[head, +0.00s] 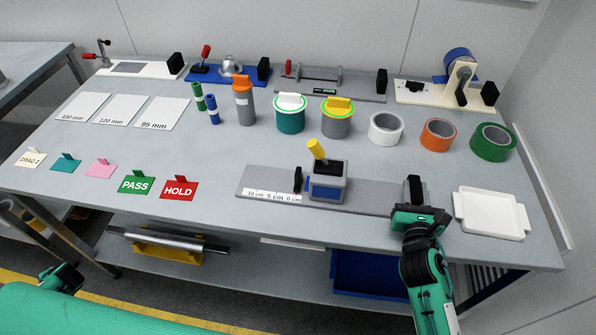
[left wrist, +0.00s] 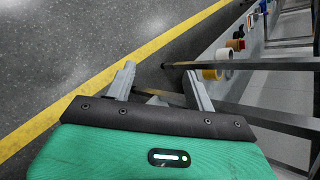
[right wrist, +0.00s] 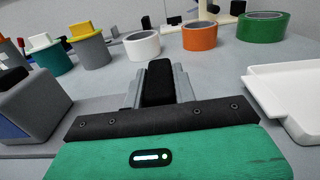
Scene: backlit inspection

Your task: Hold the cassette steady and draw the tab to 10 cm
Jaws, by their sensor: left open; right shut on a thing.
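The cassette (head: 328,188) is a blue-grey box with a black top and a tilted yellow stick. It sits on a long grey base (head: 372,202) at the table's front edge. A black upright tab (head: 298,180) stands at the box's left side, near the 0 cm end of a white scale (head: 272,196) marked 10, 5 and 0 cm. My right gripper (head: 416,208) is shut on a black upright block (right wrist: 159,82) at the base's right end. My left gripper (head: 64,276) is low at the left, away from the table; its fingers are open and empty in the left wrist view (left wrist: 158,82).
A white tray (head: 491,234) lies right of the base. PASS (head: 136,185) and HOLD (head: 179,188) cards lie to its left. Tape rolls (head: 437,134), lidded pots (head: 290,118) and several fixtures stand behind. The table's front edge lies between my left gripper and the cassette.

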